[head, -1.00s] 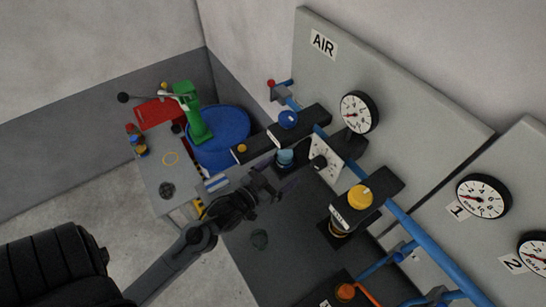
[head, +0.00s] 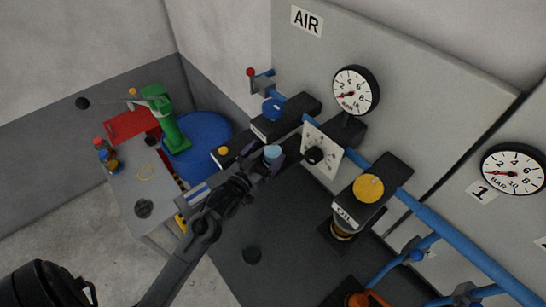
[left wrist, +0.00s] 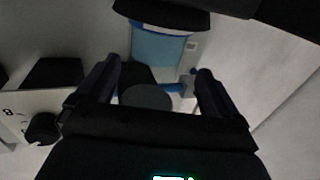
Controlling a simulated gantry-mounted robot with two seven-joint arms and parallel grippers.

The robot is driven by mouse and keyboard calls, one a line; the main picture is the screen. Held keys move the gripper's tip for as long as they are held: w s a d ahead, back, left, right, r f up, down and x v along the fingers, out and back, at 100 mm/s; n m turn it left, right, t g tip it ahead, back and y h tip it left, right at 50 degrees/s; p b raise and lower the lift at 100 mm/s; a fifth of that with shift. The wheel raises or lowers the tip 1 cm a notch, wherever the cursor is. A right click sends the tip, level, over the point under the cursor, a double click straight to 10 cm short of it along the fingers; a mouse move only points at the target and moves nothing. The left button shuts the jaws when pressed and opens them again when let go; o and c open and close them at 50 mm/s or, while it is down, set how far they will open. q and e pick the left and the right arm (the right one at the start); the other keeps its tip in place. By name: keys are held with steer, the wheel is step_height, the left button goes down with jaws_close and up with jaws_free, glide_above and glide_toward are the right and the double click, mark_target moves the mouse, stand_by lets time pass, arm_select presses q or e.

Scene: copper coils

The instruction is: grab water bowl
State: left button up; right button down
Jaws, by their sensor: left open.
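The water bowl is the light blue cup (head: 272,153) under the dark block with the blue knob on the air panel. In the left wrist view the pale blue, see-through bowl (left wrist: 158,50) hangs beyond the fingers, roughly centred between them. My left gripper (head: 263,170) is open and reaches up to the bowl in the head view. In the left wrist view its two fingers (left wrist: 155,84) stand apart with nothing between their near parts. The bowl's lower part is partly hidden by the gripper in the head view. My right gripper is not in view.
A blue knob (head: 272,109) sits above the bowl. A white dial plate (head: 322,149) with a black knob is close to its right. A yellow-knobbed unit (head: 369,188) and blue pipe (head: 440,230) lie further right. A green press (head: 163,118) and blue barrel (head: 207,140) stand left.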

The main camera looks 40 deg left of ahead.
mark_target(276, 146)
arm_select(q)
steer(key=shift+w+f, duration=0.15)
steer(key=shift+w, duration=1.25)
steer(key=shift+w+f, duration=0.15)
steer(key=shift+w, duration=1.2)
steer(key=c, duration=1.2)
